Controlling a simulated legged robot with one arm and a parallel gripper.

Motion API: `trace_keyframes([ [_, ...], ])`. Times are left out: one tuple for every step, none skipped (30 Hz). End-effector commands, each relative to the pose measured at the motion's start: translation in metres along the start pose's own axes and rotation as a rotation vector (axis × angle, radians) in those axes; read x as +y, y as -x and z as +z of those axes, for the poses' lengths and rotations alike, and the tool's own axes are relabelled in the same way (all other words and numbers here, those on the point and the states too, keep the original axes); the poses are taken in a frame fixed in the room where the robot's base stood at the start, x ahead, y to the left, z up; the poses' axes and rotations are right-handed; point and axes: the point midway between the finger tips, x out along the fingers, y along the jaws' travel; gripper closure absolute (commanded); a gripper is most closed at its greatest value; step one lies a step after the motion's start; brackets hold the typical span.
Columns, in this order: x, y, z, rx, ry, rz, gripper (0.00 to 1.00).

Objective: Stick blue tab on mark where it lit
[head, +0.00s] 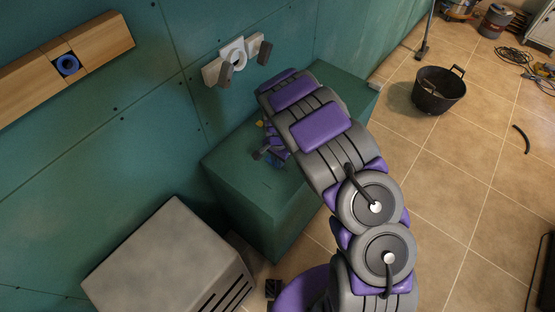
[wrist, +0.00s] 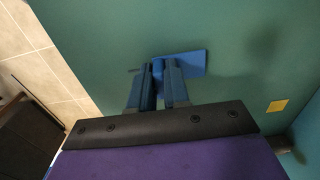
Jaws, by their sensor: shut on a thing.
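My gripper (wrist: 158,72) is shut on a flat blue tab (wrist: 186,64), which sticks out to the right of the fingertips in the wrist view. The tab is close to a plain green surface; I cannot tell whether it touches it. In the head view, my gripper (head: 262,152) is low over the green box's top beside the wall, partly hidden by my arm. A yellow square (wrist: 277,106) lies on the green surface at the right of the wrist view, apart from the tab. I cannot make out a lit mark in either view.
The green box (head: 238,190) stands against the green wall. White fittings with grey pieces (head: 233,62) are on the wall above it. A grey cabinet (head: 165,255) stands in front; a black bucket (head: 438,90) is on the floor.

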Motion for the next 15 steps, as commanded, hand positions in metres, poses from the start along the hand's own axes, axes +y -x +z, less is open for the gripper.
trace_keyframes([
  [-0.0004, 0.0001, 0.0002, 0.001, 0.001, 0.0, 1.0],
  [-0.0006, 0.0, 0.0004, 0.001, 0.001, 0.001, 0.82],
  [-0.0006, 0.0001, 0.0004, 0.001, 0.001, 0.001, 0.78],
  [-0.0006, 0.0, 0.0005, 0.001, 0.001, 0.001, 0.75],
  [-0.0006, 0.0, 0.0004, 0.001, 0.001, 0.001, 0.72],
  [-0.0006, -0.0001, 0.0004, 0.001, 0.0, 0.001, 0.69],
  [-0.0006, 0.0, 0.0004, 0.001, 0.0, 0.001, 0.66],
  [-0.0007, -0.0001, 0.0004, 0.001, 0.0, 0.001, 0.63],
  [-0.0005, -0.0001, 0.0004, 0.0, 0.0, 0.001, 0.59],
  [-0.0005, -0.0001, 0.0003, 0.0, 0.0, 0.001, 0.56],
  [-0.0004, -0.0001, 0.0001, 0.0, 0.0, 0.001, 0.54],
  [-0.0003, 0.0, 0.0, 0.0, 0.0, 0.0, 0.54],
  [-0.0002, 0.0, -0.0001, 0.0, 0.0, 0.0, 0.54],
  [0.0, 0.0, -0.0001, 0.0, 0.0, 0.0, 0.54],
  [0.0, 0.0, -0.0002, 0.0, 0.0, 0.0, 0.54],
])
